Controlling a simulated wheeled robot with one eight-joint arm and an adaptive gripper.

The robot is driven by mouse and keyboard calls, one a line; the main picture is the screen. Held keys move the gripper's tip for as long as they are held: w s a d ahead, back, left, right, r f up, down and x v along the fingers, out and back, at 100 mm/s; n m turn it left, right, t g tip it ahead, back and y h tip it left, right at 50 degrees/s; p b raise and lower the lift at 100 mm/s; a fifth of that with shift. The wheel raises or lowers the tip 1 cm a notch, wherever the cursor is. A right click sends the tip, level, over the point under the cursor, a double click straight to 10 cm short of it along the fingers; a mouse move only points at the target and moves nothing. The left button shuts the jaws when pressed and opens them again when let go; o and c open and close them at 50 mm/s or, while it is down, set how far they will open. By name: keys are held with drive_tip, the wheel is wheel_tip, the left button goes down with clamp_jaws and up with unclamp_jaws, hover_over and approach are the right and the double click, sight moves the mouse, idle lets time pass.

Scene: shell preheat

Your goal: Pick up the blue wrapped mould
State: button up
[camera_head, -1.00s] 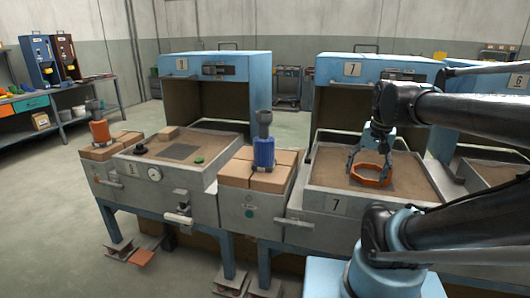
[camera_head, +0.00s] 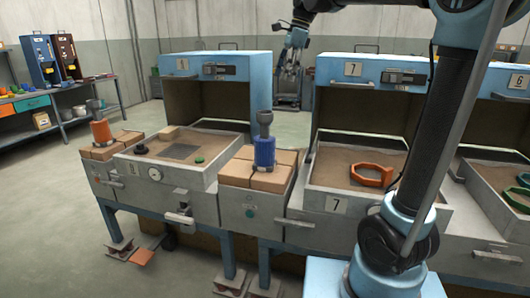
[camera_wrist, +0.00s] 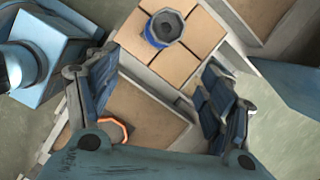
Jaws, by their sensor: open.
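The blue wrapped mould (camera_head: 264,151) stands upright on tan blocks on a grey stand between two furnace stations, with a grey cup-like top. In the wrist view the mould (camera_wrist: 158,37) shows from above, beyond my fingers near the top of the picture. My gripper (camera_head: 289,68) is raised at the back of the head view, up and slightly right of the mould and apart from it. In the wrist view my gripper (camera_wrist: 155,100) has its two fingers wide apart with nothing between them.
An orange ring (camera_head: 371,175) lies in the sand tray of station 7 (camera_head: 337,205). A green ring (camera_head: 519,200) lies in the tray at right. An orange mould (camera_head: 101,131) stands on blocks at left. Blue hoods (camera_head: 225,66) rise behind the trays.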

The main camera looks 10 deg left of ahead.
drive_tip(key=a+r, duration=0.1)
drive_tip(key=a, duration=0.1)
approach(265, 115)
drive_tip(key=shift+m, duration=0.4)
drive_tip(key=w+f, duration=0.1)
drive_tip(key=w+a+f, duration=0.1)
drive_tip(key=f, duration=0.1)
drive_tip(key=w+a+f, duration=0.1)
drive_tip(key=f, duration=0.1)
drive_tip(key=shift+a, duration=0.15)
drive_tip(key=shift+x, duration=2.8)
drive_tip(key=shift+s, duration=0.1)
clamp_jaws()
